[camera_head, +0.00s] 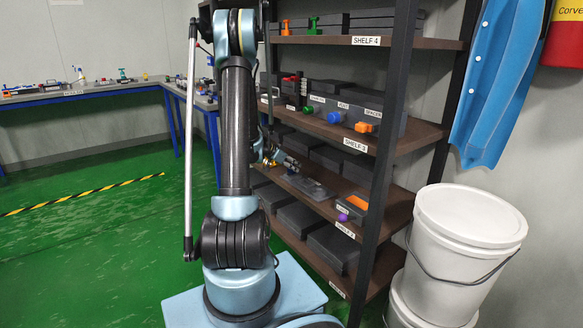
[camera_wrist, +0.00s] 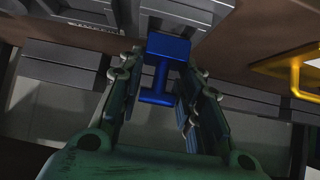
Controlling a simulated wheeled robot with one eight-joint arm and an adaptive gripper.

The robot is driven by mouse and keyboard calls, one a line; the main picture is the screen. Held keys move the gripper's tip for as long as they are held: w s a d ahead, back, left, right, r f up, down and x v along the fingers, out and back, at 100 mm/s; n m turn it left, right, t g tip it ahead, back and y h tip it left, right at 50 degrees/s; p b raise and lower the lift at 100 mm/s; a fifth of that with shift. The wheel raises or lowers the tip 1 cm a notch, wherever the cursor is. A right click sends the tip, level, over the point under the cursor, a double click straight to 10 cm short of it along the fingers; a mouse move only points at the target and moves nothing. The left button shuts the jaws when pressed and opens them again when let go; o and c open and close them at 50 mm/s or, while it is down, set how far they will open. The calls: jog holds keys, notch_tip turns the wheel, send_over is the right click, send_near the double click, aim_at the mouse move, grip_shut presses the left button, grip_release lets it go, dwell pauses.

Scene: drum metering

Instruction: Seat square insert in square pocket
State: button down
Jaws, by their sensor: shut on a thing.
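In the wrist view, a blue insert (camera_wrist: 168,45) has a square block at its far end, a thin stem and a crossbar at its near end. My gripper (camera_wrist: 163,78) is shut on it, with one finger on each side of the stem. The block is close to a grey stepped fixture (camera_wrist: 185,12) at the top of the view. I cannot tell whether they touch, and no square pocket opening is clearly visible. In the head view my gripper (camera_head: 272,155) is beside the shelf rack, partly hidden by my arm, and the held insert cannot be made out.
A yellow handle (camera_wrist: 295,75) is at the right of the wrist view. White buckets (camera_head: 465,240) stand right of the rack. Green floor (camera_head: 90,240) is open at left.

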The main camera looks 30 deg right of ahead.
jog(key=shift+f, duration=0.85)
jog(key=shift+r, duration=0.25)
jog(key=shift+r, duration=0.35)
jog(key=shift+f, duration=0.6)
dwell(1.7)
jog(key=c, duration=1.1)
grip_release()
jog(key=shift+o, duration=0.2)
jog(key=shift+a, duration=0.1)
jog(key=v, duration=1.1)
jog(key=shift+a+r, duration=0.25)
jog(key=shift+a, duration=0.1)
